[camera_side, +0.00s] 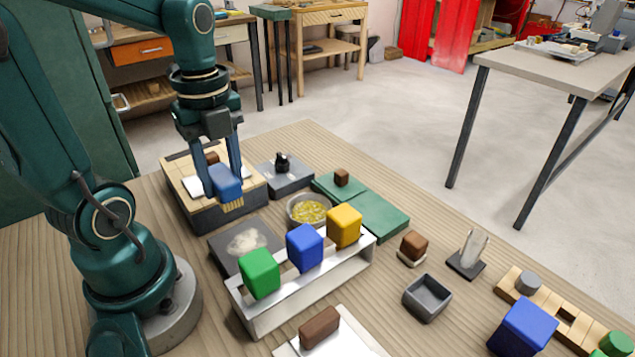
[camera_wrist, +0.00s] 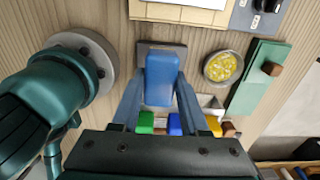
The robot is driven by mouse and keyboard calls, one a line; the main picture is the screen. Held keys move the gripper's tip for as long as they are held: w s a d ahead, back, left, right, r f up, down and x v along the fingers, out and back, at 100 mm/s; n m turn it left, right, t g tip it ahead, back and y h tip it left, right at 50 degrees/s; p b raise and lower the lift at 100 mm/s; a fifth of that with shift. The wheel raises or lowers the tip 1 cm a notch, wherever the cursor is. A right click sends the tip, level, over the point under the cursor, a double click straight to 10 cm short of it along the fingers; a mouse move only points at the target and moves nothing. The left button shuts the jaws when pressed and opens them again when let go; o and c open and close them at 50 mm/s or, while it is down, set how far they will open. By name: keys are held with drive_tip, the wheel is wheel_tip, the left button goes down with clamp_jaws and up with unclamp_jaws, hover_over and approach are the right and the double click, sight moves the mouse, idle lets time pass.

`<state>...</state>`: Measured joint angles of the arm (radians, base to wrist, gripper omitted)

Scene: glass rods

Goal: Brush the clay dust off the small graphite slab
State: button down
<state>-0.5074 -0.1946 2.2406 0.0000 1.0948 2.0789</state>
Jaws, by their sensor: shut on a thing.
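The small graphite slab (camera_side: 228,259) lies flat on the table, dark grey, with a pale patch of clay dust (camera_side: 250,242) on its middle. My gripper (camera_side: 222,184) is shut on a blue brush (camera_side: 226,182) with tan bristles (camera_side: 233,206) pointing down. It holds the brush above and behind the slab in the side view, by the front edge of a wooden-topped box. The bristles look apart from the slab. In the wrist view the brush (camera_wrist: 161,78) sits between the fingers and hides most of the slab (camera_wrist: 145,46).
The wooden-topped box (camera_side: 180,212) stands behind the slab. A white rack (camera_side: 307,300) with green, blue and yellow blocks stands close in front. A bowl of yellow bits (camera_side: 308,210) and a grey box with a black knob (camera_side: 285,178) are to the right.

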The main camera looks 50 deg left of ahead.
drive_tip(key=shift+f, duration=3.5)
drive_tip(key=shift+d+f, duration=0.15)
drive_tip(key=shift+f, duration=0.15)
drive_tip(key=shift+d+f, duration=0.15)
drive_tip(key=shift+d, duration=3.05)
drive_tip(key=shift+a, duration=2.45)
drive_tip(key=shift+a+f, duration=0.1)
drive_tip(key=shift+a, duration=0.9)
drive_tip(key=shift+w, duration=0.35)
drive_tip(key=shift+w+d, duration=0.15)
drive_tip(key=shift+d, duration=3.25)
drive_tip(key=shift+a, duration=3.4)
drive_tip(key=shift+d+r, duration=0.1)
drive_tip(key=shift+r, duration=4.15)
